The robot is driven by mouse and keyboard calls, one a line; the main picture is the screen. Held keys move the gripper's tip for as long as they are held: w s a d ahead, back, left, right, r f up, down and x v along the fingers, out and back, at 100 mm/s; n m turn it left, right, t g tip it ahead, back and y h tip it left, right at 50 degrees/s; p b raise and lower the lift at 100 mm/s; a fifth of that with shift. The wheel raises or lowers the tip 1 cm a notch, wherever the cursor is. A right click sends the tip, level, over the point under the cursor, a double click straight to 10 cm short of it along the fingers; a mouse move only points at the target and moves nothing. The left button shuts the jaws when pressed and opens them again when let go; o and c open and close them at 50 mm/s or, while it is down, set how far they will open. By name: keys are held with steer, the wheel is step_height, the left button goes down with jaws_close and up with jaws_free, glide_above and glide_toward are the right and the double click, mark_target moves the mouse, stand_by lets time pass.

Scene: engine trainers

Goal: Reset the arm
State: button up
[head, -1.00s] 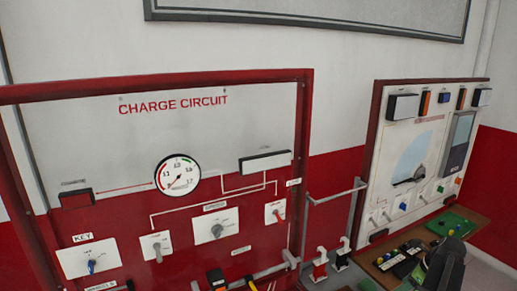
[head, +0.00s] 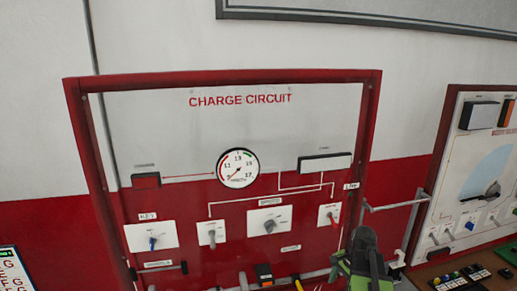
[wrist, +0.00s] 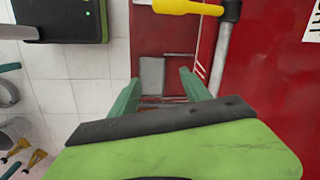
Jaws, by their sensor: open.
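My gripper (wrist: 160,82) shows in the wrist view as two green fingers, spread apart with nothing between them. Beyond them are a red surface and a grey plate, which they do not visibly touch. In the head view my dark and green arm (head: 366,258) stands at the lower right, in front of the lower right corner of the charge circuit board (head: 110,110). The fingertips cannot be made out there.
The board carries a round gauge (head: 238,168), a blue key switch (head: 152,243) and a red-lever switch (head: 333,218). A second trainer panel (head: 450,205) stands at the right. In the wrist view a yellow-handled tool (wrist: 188,6) lies near a grey rail (wrist: 221,58).

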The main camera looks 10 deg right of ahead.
steer(key=w+a+n+h, duration=0.1)
steer(key=a+n, duration=1.4)
steer(key=a, duration=1.3)
step_height(320, 180, down, 10)
steer(key=s+g+b, duration=0.1)
steer(key=s+b, duration=0.1)
steer(key=b, duration=0.8)
steer(key=shift+d+f+g, duration=0.2)
steer(key=shift+d+g, duration=0.05)
steer(key=shift+g, duration=0.05)
